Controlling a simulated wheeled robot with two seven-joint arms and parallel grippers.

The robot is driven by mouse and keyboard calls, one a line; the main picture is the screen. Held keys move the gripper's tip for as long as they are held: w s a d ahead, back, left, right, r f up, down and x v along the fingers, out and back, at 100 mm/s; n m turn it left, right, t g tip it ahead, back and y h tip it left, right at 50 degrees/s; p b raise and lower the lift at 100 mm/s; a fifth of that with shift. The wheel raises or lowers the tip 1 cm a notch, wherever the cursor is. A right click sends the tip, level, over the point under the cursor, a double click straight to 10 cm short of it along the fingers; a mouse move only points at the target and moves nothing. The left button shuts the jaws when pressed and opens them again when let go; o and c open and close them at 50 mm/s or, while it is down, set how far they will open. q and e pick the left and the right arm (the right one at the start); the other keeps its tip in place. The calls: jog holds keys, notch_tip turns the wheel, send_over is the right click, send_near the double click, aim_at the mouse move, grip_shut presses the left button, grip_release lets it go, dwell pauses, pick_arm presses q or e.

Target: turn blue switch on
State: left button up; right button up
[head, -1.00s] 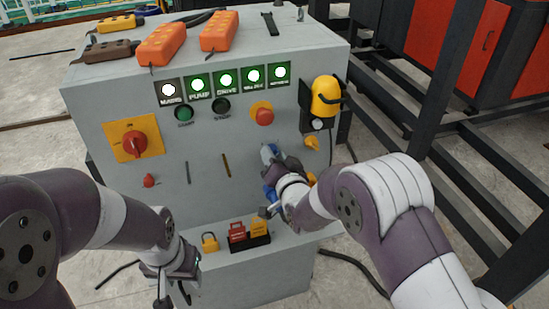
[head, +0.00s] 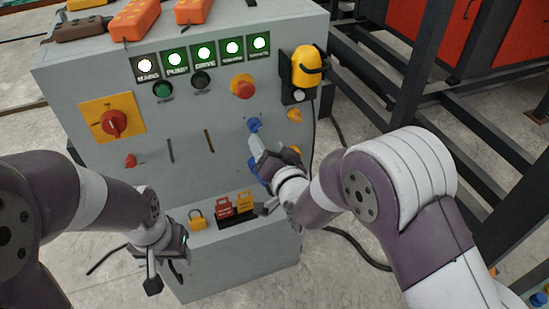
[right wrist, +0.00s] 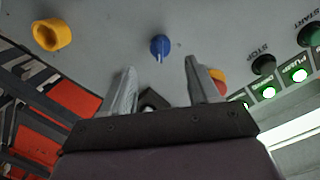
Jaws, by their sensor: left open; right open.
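The blue switch (head: 254,125) is a small round knob on the grey panel, below the red push button. In the right wrist view the blue switch (right wrist: 160,46) sits just beyond and between the two fingertips, with a pale mark toward the bottom of the picture. My right gripper (head: 257,146) is just below the switch in the head view; its fingers (right wrist: 160,70) are open and empty, apart from the knob. My left gripper (head: 165,277) is open, pointing down at the lower left, away from the switch. Another blue patch beside my right gripper is partly hidden.
The grey cabinet (head: 100,170) carries a red-yellow rotary switch (head: 114,123), a red button (head: 243,87), lit indicators and a yellow lamp (head: 308,66). Padlocks (head: 197,219) and red and yellow blocks stand on the lower ledge. Dark steel frames (head: 450,130) stand at right.

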jog(key=v, duration=0.5)
jog(key=shift+s+d, duration=0.1)
jog(key=shift+s, duration=0.25)
jog(key=s+f+n+g+h, duration=0.1)
jog(key=s+f+n+g, duration=0.2)
jog(key=f+g, duration=0.3)
jog(key=s+d+f+n+g+h+p, duration=0.2)
jog(key=s+d+g+h+p, duration=0.1)
jog(key=s+d+g, duration=0.4)
jog(key=s+d+r+m+g+h+p, duration=0.1)
jog(key=s+d+r+p, duration=0.3)
jog(key=s+d+r, duration=0.2)
jog(key=shift+s+d+r+g+p, duration=0.2)
jog(key=shift+d+r+g+p, duration=0.15)
jog(key=shift+d+r, duration=0.4)
jog(key=shift+c, duration=0.2)
